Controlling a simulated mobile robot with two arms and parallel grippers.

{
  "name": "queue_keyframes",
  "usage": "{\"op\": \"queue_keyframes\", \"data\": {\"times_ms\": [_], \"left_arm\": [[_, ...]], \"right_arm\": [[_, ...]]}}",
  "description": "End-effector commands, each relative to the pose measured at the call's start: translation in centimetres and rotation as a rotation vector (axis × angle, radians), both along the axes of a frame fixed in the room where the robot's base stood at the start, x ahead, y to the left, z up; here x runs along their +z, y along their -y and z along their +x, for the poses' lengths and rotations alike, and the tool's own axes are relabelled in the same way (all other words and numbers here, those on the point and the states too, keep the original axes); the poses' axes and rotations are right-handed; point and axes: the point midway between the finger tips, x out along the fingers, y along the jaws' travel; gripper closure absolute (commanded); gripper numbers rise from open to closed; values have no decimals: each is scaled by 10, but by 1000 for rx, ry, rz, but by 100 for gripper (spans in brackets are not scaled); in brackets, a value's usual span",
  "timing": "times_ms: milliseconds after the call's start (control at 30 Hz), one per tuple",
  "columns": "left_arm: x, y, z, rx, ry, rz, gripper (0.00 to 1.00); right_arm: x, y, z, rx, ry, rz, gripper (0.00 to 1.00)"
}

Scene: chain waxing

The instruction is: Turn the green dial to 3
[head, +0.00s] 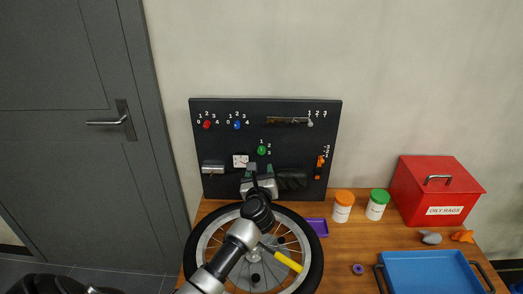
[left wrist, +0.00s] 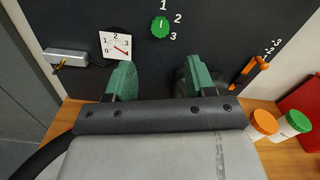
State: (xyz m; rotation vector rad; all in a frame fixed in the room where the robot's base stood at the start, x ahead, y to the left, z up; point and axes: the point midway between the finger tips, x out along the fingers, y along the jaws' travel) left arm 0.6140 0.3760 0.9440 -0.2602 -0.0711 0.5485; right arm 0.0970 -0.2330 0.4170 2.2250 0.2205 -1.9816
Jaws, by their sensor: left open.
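The green dial (head: 262,150) is on the black upright panel, with white numerals 1, 2 and 3 around its upper right side. It also shows in the left wrist view (left wrist: 160,27), where a small pale mark on it seems to point up, near the 1. My left gripper (head: 260,169) is just below the dial, in front of the panel. Its green-padded fingers are spread and empty in the left wrist view (left wrist: 160,80), with the dial beyond and above the gap, not between them. My right gripper is not in view.
A white gauge (left wrist: 116,46) with a red needle is left of the dial. Red (head: 207,124) and blue (head: 237,125) dials are above, an orange lever (head: 319,166) right. A wheel (head: 312,262), jars (head: 343,206), red box (head: 437,187) and blue tray (head: 425,272) occupy the table.

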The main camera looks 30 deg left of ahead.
Motion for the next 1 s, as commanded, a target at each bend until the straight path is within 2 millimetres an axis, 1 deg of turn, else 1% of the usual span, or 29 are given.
{"op": "queue_keyframes", "data": {"times_ms": [200, 267, 400, 500, 700, 1000], "left_arm": [[1, -19, 31, 1, 0, 3, 46], [1, -26, 41, 1, -1, 4, 46], [1, -39, 63, 1, 1, 6, 46], [-1, -45, 74, 0, 0, 5, 46], [0, -53, 86, 0, -1, 5, 46], [0, -54, 87, -1, -1, 6, 46]], "right_arm": [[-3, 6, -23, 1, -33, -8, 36], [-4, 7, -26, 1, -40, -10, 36], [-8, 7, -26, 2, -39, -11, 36], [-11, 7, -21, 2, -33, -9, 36], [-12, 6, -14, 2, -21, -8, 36], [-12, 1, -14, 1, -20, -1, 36]]}}
